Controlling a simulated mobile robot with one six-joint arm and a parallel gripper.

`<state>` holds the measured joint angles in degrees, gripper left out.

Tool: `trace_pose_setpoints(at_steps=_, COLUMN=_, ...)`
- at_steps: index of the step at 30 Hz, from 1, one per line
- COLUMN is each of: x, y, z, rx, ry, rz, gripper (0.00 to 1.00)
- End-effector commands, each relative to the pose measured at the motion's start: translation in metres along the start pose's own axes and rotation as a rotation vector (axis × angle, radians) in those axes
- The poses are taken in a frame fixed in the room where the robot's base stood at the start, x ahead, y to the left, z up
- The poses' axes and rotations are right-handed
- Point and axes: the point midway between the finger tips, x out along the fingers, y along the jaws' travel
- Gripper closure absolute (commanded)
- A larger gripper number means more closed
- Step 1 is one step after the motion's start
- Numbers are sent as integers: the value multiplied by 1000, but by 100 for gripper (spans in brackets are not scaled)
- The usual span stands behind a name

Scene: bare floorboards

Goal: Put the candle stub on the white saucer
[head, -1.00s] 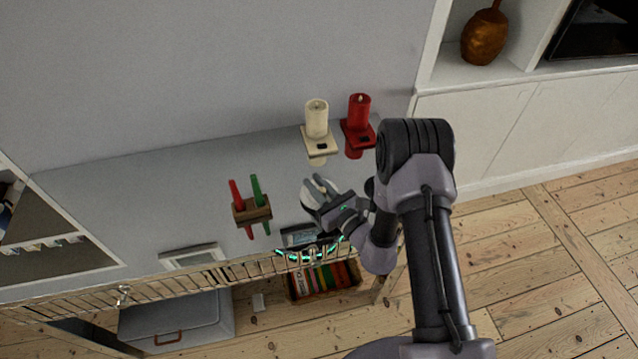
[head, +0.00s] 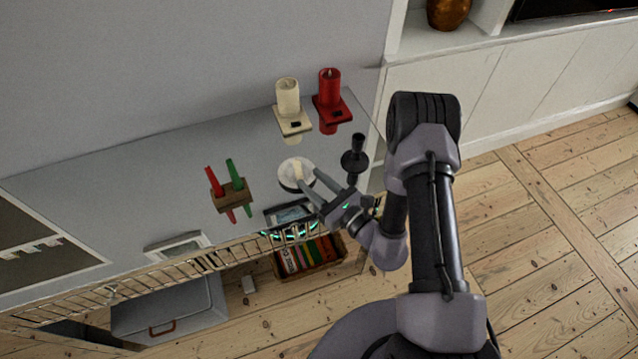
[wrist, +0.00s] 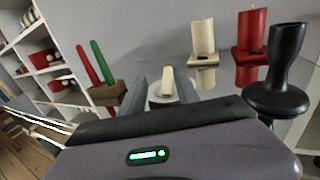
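The white saucer (head: 284,174) lies on the grey glossy table top. The cream candle stub (head: 298,170) is on it; in the wrist view the stub (wrist: 167,80) looks upright on the saucer (wrist: 158,99). My gripper (head: 309,178) is open at the saucer's front right edge. In the wrist view its two fingers stand apart, with the stub seen beyond and between them, and a gap shows on both sides. The fingers hide part of the saucer.
A black candle holder (head: 354,160) stands close right of my gripper. A cream candle (head: 288,97) and a red candle (head: 330,90) stand behind on square holders. A wooden block with red and green candles (head: 231,195) is at left. A dark-framed item (head: 290,214) lies in front.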

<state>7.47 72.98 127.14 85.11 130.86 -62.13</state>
Motion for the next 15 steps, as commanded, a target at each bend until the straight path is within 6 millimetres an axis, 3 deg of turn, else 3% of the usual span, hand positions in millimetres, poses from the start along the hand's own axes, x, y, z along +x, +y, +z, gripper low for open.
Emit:
trace_pose_setpoints(at_steps=4, x=-27, y=0, z=0, rx=2, ry=2, rz=-2, gripper=62)
trace_pose_setpoints(at_steps=6, x=-32, y=1, z=3, rx=-1, ry=-4, rz=7, gripper=62)
trace_pose_setpoints(at_steps=8, x=-29, y=6, z=19, rx=-15, ry=-27, rz=54, gripper=62)
trace_pose_setpoints(at_steps=11, x=-15, y=40, z=86, rx=-88, ry=-103, rz=277, gripper=62)
trace_pose_setpoints(at_steps=12, x=-15, y=63, z=120, rx=-141, ry=-130, rz=409, gripper=62)
trace_pose_setpoints(at_steps=15, x=-41, y=126, z=186, rx=-329, ry=-132, rz=760, gripper=62)
